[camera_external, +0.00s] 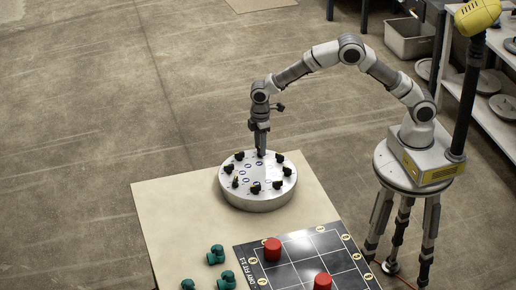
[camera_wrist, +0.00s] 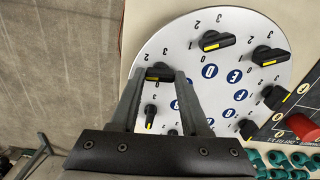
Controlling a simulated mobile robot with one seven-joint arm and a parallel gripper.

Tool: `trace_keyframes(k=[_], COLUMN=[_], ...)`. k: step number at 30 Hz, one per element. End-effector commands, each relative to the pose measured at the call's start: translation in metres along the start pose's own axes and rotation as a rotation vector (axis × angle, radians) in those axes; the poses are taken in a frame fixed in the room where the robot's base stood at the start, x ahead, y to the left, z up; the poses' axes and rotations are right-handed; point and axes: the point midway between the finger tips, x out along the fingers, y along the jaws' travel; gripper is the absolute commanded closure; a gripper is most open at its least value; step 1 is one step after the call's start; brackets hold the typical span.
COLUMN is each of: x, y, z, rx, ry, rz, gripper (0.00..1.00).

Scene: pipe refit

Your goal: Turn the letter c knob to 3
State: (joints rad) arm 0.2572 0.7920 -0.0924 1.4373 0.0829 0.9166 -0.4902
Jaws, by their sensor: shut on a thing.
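A round white panel (camera_external: 258,203) carries a ring of black knobs with yellow pointer lines, blue letter discs and numbers. In the wrist view, the panel (camera_wrist: 165,40) fills the right half. My gripper (camera_external: 262,154) points down onto the panel's far edge. In the wrist view, my gripper (camera_wrist: 163,75) has its fingertips at a black knob (camera_wrist: 158,73) and is shut on it. That knob's letter is hidden behind a finger; it sits beside the D knob (camera_wrist: 217,41), in the place of c. A yellow mark shows at its lower left; its exact setting is unclear.
Other knobs, such as the E knob (camera_wrist: 266,55) and a small knob (camera_wrist: 150,116), stand close around. The panel stands on a beige table (camera_external: 165,205). A black grid board (camera_external: 300,245) with red cylinders (camera_external: 272,249) and green fittings (camera_external: 216,254) lie in front.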

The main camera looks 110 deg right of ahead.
Motion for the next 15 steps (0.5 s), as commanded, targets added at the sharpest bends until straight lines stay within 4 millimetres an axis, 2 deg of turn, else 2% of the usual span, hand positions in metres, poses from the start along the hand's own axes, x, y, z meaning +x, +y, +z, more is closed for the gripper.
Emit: trace_keyframes(k=[15], x=[-0.0015], y=[-0.0002], z=[-0.0009], rx=[0.488], ry=[0.003], rz=[0.001], gripper=[1.00])
